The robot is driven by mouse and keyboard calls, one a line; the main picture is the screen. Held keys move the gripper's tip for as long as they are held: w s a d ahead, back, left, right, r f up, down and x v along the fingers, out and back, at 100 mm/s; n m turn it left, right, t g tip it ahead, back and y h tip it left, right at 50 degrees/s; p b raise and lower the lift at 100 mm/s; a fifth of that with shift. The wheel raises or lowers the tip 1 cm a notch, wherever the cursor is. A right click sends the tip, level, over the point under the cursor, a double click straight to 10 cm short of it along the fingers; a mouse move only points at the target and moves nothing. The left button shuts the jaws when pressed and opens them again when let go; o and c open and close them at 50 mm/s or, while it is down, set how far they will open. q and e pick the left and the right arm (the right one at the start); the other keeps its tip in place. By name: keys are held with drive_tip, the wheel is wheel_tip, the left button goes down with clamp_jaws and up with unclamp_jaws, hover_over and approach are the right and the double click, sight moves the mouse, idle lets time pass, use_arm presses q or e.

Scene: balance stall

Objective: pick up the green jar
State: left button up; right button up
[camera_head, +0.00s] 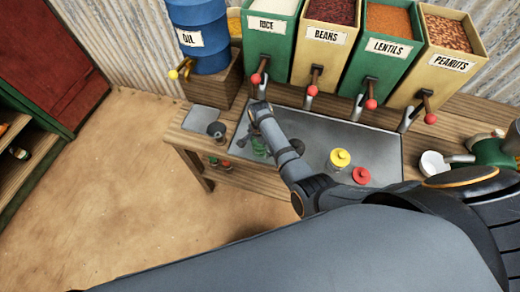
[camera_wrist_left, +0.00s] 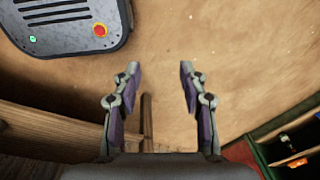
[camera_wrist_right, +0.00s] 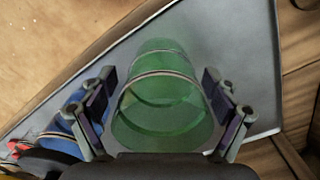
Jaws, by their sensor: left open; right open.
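The green jar (camera_head: 259,148) stands on the metal tray at the left part of the bench, partly hidden by my right arm. It is see-through green glass and fills the middle of the right wrist view (camera_wrist_right: 163,112). My right gripper (camera_wrist_right: 159,80) is open, with one finger on each side of the jar; whether they touch it I cannot tell. My left gripper (camera_wrist_left: 157,72) is open and empty above the sandy floor, seen only in the left wrist view.
A jar with a yellow lid (camera_head: 340,158) and one with a red lid (camera_head: 361,175) stand right of my right arm. Dispensers with taps line the back, beside a blue oil drum (camera_head: 207,57). A small dark weight-like object (camera_head: 216,129) sits left of the green jar.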

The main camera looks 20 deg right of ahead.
drive_tip(key=shift+w+f, duration=0.1)
drive_tip(key=shift+f, duration=0.4)
drive_tip(key=shift+w+r, duration=0.1)
drive_tip(key=c, duration=0.4)
drive_tip(key=shift+r, duration=0.1)
drive_tip(key=c, duration=0.8)
use_arm(q)
drive_tip(key=shift+w+d+f, duration=0.1)
drive_tip(key=shift+w+f, duration=0.1)
drive_tip(key=shift+f, duration=0.15)
use_arm(e)
drive_tip(key=shift+s, duration=0.2)
